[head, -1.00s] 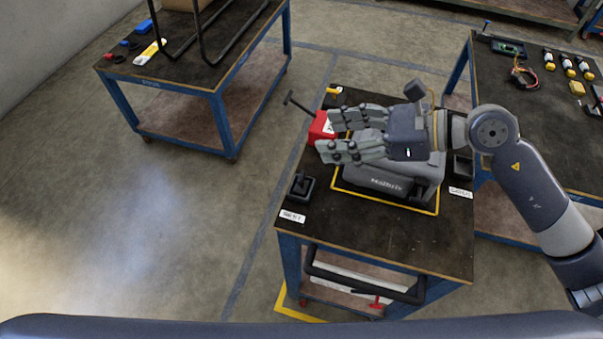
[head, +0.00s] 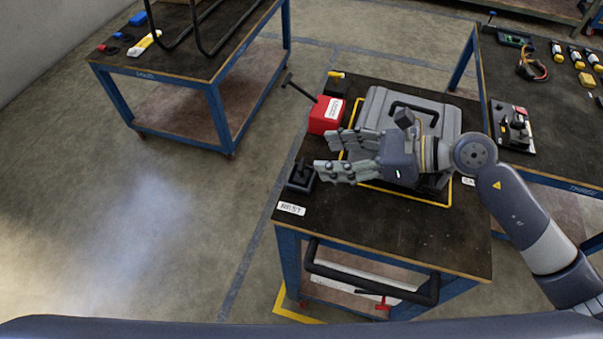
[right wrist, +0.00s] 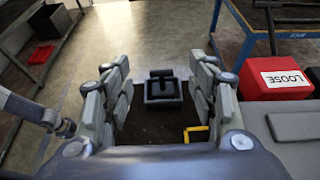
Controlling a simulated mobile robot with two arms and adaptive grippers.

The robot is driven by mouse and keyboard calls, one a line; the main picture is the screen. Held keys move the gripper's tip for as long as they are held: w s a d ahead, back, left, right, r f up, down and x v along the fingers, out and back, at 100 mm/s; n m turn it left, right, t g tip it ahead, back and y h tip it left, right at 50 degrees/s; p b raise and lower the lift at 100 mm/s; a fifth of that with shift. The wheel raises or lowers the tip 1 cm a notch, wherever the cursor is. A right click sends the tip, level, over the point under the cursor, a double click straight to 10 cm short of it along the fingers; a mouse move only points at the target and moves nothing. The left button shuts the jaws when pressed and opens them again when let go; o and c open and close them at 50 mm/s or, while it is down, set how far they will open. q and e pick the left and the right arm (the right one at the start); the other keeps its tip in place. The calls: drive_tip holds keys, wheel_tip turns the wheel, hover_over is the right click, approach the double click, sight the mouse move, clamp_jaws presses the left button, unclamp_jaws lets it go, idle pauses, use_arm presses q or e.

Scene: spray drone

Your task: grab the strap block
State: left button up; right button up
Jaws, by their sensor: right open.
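A small black block with a T-shaped top (head: 300,178) stands upright on the near left part of the middle table, by the white REST label (head: 291,208); I cannot be sure it is the strap block. It also shows in the right wrist view (right wrist: 162,90), centred beyond the open fingers. My right gripper (head: 328,156) is open and empty. It reaches in from the right, its fingers pointing left, with the lower fingertip close to the block in the picture; nothing is between the fingers. My left gripper is not in view.
A grey case (head: 440,110) with a black handle sits behind my right gripper, inside a yellow outline. A red LOOSE box (head: 327,115) stands to its left. Side tables with tools stand left and right. The table's near part is clear.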

sight(302, 163)
drive_tip(key=f, duration=0.1)
drive_tip(key=a+f+p, duration=0.1)
drive_tip(key=f, duration=0.1)
drive_tip(key=shift+w+f, duration=0.1)
drive_tip(key=shift+f, duration=0.15)
drive_tip(key=shift+w+a+f, duration=0.25)
drive_tip(key=shift+a, duration=0.1)
drive_tip(key=p+x, duration=0.1)
drive_tip(key=x, duration=0.3)
drive_tip(key=shift+a+p, duration=0.3)
drive_tip(key=shift+p, duration=0.1)
drive_tip(key=shift+w+a+f, duration=0.2)
drive_tip(key=shift+a+f, duration=0.15)
drive_tip(key=shift+a, duration=0.1)
drive_tip(key=c, duration=1.2)
